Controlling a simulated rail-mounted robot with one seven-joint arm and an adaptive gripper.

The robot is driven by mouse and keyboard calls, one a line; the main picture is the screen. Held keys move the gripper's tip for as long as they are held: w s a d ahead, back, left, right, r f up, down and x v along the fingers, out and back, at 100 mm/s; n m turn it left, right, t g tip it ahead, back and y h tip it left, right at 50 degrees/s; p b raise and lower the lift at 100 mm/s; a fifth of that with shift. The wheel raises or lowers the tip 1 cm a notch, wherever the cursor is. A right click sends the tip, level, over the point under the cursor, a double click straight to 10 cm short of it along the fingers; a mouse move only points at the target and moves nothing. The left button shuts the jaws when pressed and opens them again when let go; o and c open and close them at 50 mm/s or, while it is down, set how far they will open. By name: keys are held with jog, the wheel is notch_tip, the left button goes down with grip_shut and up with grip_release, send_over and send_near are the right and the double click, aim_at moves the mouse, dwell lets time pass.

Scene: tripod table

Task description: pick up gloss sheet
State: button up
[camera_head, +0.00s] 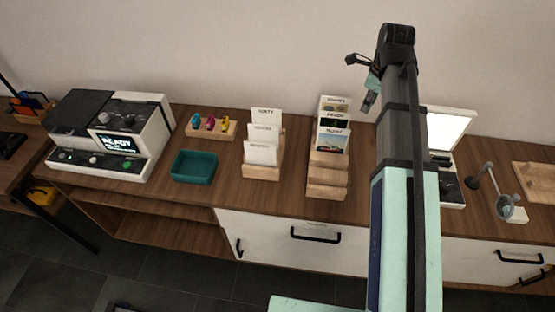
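Two wooden stepped holders stand on the sideboard near the middle of the head view. The left holder (262,172) carries upright white cards (261,153) with small dark lettering. The right holder (327,190) carries several sheets (331,140) with dark headings and pictures in its rear slots; its front steps are bare. The lettering is too small for me to tell which is the gloss sheet. My gripper (368,102) is at the upper right, above and to the right of the right holder, apart from the sheets. Its fingers are too small and edge-on to read.
A white and black machine (113,140) with a lit display stands at left. A teal tray (194,167) and a wooden block with colored pieces (211,129) lie beside it. At right are a lit panel device (449,135) and a small stand (490,190). My arm hides some sideboard.

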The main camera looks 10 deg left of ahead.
jog(key=s+a+r+n+y+b, duration=0.15)
jog(key=s+a, duration=0.35)
jog(key=a, duration=0.8)
jog(key=n+g+y, duration=0.2)
jog(key=n+y, duration=0.1)
jog(key=n, duration=0.1)
send_near(260, 147)
jog(key=p+x, duration=0.1)
jog(key=x, duration=0.4)
jog(key=shift+h, duration=0.25)
jog(key=shift+p+x, duration=0.95)
jog(key=shift+x, duration=1.7)
jog(key=shift+w+a, duration=0.1)
grip_shut()
